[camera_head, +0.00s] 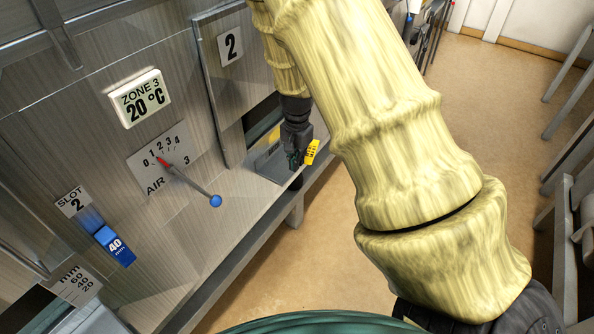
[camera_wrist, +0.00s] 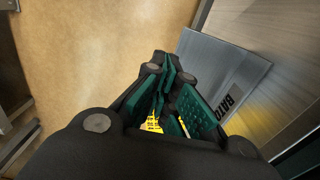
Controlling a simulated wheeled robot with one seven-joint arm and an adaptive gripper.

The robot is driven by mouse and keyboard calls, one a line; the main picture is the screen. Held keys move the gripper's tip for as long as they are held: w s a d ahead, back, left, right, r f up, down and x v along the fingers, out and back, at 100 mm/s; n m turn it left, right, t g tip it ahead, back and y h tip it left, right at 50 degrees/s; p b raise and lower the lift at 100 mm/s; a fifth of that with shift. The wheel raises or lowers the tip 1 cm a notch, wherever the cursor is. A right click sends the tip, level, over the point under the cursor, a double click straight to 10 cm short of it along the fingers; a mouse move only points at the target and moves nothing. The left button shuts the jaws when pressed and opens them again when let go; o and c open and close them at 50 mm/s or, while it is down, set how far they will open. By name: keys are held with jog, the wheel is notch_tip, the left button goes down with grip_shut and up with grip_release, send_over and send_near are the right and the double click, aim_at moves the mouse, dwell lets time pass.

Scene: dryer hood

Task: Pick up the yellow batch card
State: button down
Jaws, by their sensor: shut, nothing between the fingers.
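The yellow batch card (camera_head: 312,151) shows in the head view close against the right side of my gripper (camera_head: 296,160), with dark print on it. In the wrist view, a small part of the yellow card (camera_wrist: 152,124) shows low among the green-padded fingers of my gripper (camera_wrist: 165,78). The fingers are shut, and the card is not gripped between them. Most of the card is hidden by the fingers in the wrist view, so I cannot tell whether they touch it. A grey plate (camera_wrist: 215,62) with black lettering, partly hidden, lies beside the fingers.
The machine panel holds a lever with a blue knob (camera_head: 215,201), a blue 40 mm block (camera_head: 115,246) and a Zone 3 display (camera_head: 140,97). A ledge (camera_head: 243,238) runs along its front. Open tan floor (camera_head: 480,110) lies to the right, with metal frames at the far right.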

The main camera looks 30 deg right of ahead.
jog(key=shift+r, duration=1.7)
jog(key=c, duration=1.9)
grip_release()
jog(key=shift+s+f, duration=0.1)
jog(key=o, duration=0.3)
jog(key=s+a+f+n+g+h, duration=0.1)
jog(key=s+f+n, duration=0.3)
jog(key=s+f, duration=0.6)
notch_tip(320, 180, down, 3)
jog(key=shift+s+a+f+h, duration=0.2)
jog(key=shift+a+h, duration=0.2)
jog(key=shift+a, duration=0.15)
jog(key=s+a+f+n+y, duration=0.1)
jog(key=s+a+f+n, duration=0.3)
jog(key=s, duration=0.7)
jog(key=s+a+f+n+t+y, duration=0.1)
jog(key=s+a+f+n, duration=0.4)
jog(key=s+a+f, duration=0.4)
jog(key=shift+s+a+f, duration=0.15)
jog(key=shift+s+a, duration=0.9)
jog(key=shift+s, duration=0.2)
